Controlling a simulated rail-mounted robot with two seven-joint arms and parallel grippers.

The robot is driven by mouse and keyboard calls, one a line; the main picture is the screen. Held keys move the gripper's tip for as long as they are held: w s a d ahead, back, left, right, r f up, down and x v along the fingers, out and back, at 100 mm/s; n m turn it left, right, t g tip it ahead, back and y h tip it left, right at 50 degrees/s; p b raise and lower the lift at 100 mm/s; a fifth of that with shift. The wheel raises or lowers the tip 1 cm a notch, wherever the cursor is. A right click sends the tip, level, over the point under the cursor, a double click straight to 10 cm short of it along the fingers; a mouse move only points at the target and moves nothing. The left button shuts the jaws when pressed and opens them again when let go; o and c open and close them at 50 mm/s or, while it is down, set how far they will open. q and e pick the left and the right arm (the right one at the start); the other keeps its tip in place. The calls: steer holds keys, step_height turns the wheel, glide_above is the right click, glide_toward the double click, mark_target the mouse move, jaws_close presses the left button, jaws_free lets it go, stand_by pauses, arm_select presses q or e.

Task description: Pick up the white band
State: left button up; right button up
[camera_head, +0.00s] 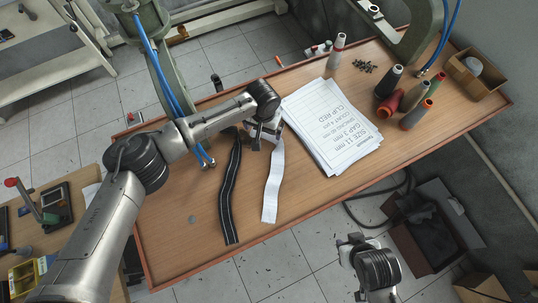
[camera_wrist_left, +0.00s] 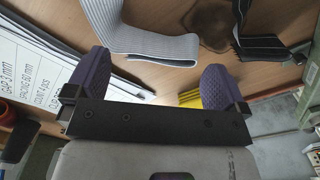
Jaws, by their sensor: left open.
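The white band (camera_head: 272,185) lies on the wooden table, a long flat ribbed strip. In the left wrist view the white band (camera_wrist_left: 140,42) curves just beyond the fingertips, with one end edge facing the gap. My left gripper (camera_head: 262,139) is over the band's far end and hides part of it. Its two purple-padded fingers (camera_wrist_left: 153,75) are spread wide with nothing between them. My right gripper (camera_head: 350,241) hangs beyond the table's front edge, away from the band; its jaws are too small to read.
A black striped band (camera_head: 231,190) lies just left of the white one. Printed sheets (camera_head: 325,125) lie to the right. Several thread spools (camera_head: 388,82) and a cardboard box (camera_head: 470,77) stand at the right end. The front middle of the table is clear.

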mark_target(265, 135)
arm_select(q)
steer(key=shift+d+f, duration=0.15)
steer(key=shift+f, duration=2.5)
steer(key=shift+c, duration=0.2)
steer(key=c, duration=0.8)
steer(key=shift+r, duration=0.15)
